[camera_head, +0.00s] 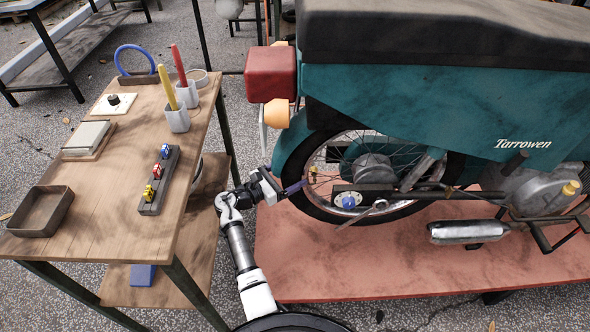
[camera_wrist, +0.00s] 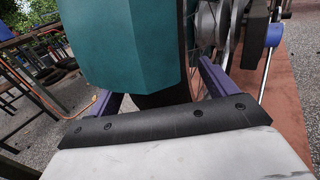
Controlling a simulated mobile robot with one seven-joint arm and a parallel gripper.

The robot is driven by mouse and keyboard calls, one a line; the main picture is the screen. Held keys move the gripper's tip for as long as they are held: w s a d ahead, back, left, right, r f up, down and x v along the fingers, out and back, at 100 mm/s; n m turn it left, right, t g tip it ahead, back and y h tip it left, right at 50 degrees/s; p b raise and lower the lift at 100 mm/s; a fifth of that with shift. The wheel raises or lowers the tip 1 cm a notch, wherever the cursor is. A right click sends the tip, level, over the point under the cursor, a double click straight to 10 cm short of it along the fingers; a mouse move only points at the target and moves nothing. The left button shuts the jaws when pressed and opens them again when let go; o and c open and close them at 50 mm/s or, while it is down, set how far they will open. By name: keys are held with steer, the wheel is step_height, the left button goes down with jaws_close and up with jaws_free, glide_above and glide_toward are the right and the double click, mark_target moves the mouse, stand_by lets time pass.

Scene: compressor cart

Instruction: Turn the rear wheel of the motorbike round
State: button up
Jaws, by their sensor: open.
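The motorbike's rear wheel (camera_head: 372,168) has a black tyre, thin spokes and a silver hub. It stands at the middle right of the head view, partly under the teal rear mudguard (camera_head: 290,150). My gripper (camera_head: 300,187) is at the lower left rim of the wheel. In the wrist view my gripper's two purple fingers (camera_wrist: 158,88) are apart. The teal mudguard (camera_wrist: 125,50) and the dark tyre (camera_wrist: 165,97) lie between them, and the right finger is near the spokes. I cannot tell whether either finger touches the tyre.
The bike stands on a red platform (camera_head: 330,260). A wooden cart (camera_head: 110,215) on the left holds a dark tray (camera_head: 42,212), marker cups and a rack of small coloured parts. The red tail lamp (camera_head: 270,72) and orange indicator (camera_head: 277,113) jut out above my gripper.

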steer(key=shift+x, duration=1.2)
steer(key=c, duration=1.4)
